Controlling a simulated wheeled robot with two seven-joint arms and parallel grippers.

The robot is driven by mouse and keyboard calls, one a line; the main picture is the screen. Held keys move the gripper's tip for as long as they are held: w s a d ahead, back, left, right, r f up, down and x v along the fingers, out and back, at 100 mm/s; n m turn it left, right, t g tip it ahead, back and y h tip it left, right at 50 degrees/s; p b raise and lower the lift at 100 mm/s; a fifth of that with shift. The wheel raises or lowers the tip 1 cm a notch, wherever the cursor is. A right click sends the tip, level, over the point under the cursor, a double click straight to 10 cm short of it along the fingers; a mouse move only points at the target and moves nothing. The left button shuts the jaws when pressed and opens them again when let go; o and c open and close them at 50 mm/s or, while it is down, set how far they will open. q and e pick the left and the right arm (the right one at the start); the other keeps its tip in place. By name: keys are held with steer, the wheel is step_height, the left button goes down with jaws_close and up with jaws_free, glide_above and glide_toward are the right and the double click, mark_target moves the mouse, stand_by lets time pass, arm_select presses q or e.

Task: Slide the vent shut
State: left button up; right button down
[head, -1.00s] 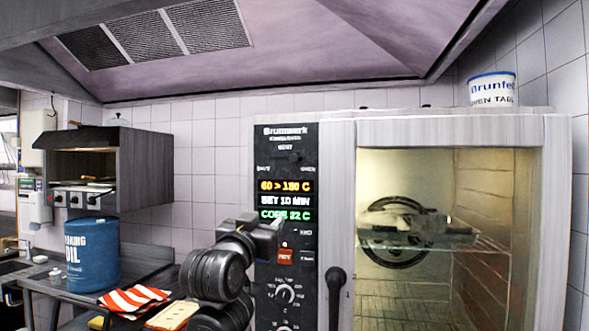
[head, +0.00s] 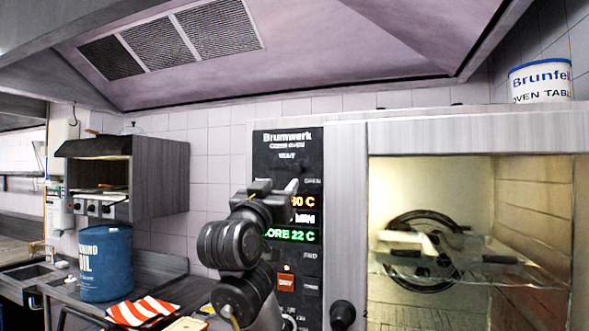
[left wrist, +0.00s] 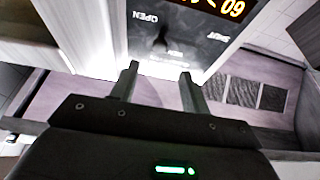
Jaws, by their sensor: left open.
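The vent control sits near the top of the oven's black control panel (head: 268,145), under the Brumwerk lettering. In the left wrist view its small dark slider knob (left wrist: 161,42) stands nearer the OPEN label than the SHUT label. That view shows the lettering upside down. My left gripper (head: 280,188) is in front of the panel, just below the vent control, partly covering the displays. In the left wrist view its two fingers (left wrist: 159,72) are apart and empty, with the knob beyond the gap between them. I see no contact with the knob. My right gripper is out of view.
The oven's glass door (head: 470,215) is right of the panel, with a dark door handle (head: 342,314) low beside it. A white tub (head: 540,82) stands on the oven. A blue oil drum (head: 105,262) stands on the left counter. The hood (head: 300,55) hangs above.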

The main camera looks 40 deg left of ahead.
mark_target(294, 170)
arm_select(q)
steer(key=p+x, duration=0.5)
steer(key=x, duration=0.4)
steer(key=shift+w+a, duration=0.1)
steer(key=shift+w, duration=0.35)
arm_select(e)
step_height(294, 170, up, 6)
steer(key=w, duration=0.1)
arm_select(q)
jaws_close()
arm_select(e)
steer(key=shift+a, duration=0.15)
